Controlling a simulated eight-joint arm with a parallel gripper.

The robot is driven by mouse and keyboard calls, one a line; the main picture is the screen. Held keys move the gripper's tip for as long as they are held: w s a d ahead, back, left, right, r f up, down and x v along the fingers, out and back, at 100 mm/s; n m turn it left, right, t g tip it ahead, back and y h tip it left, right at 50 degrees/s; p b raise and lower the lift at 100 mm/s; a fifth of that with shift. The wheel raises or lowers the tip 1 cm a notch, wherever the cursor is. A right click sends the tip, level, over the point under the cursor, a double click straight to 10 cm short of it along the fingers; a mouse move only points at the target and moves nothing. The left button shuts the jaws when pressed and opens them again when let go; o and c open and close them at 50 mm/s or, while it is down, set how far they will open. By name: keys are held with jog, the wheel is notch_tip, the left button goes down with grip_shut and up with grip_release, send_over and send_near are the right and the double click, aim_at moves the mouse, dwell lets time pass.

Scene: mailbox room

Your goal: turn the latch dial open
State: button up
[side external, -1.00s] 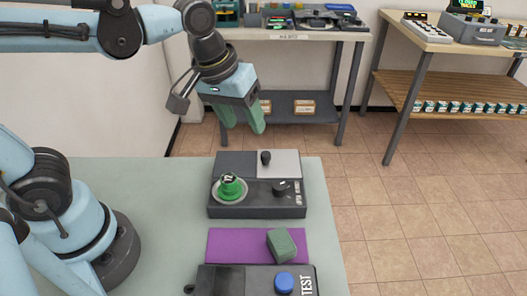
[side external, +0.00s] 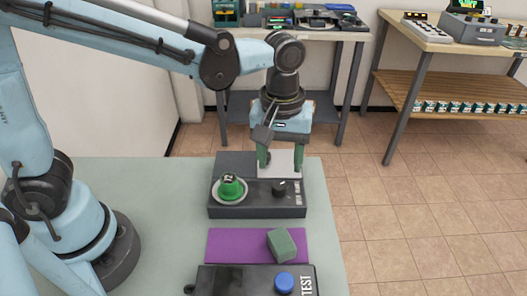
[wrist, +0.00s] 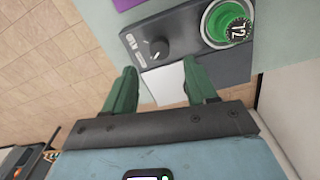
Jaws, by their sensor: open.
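A dark grey box (side external: 251,211) stands on the pale green table. A black dial (side external: 279,187) sits on its front right, beside small lettering; it also shows in the wrist view (wrist: 160,49). My gripper (side external: 280,165) is open and points down over the pale panel (side external: 283,158) at the box's back right, just behind the dial. Its green fingers (wrist: 162,70) are apart with no object held. The small black knob by that panel is mostly hidden by a finger.
A purple mat (side external: 232,245) with a green block (side external: 281,243) lies in front of the box. Nearer still is a dark unit (side external: 250,280) with a blue button (side external: 284,283). The table left of the box is clear up to my base.

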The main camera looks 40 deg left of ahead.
aim_at(279, 185)
jog(key=shift+f, duration=3.2)
jog(key=shift+c, duration=0.5)
jog(key=c, duration=1)
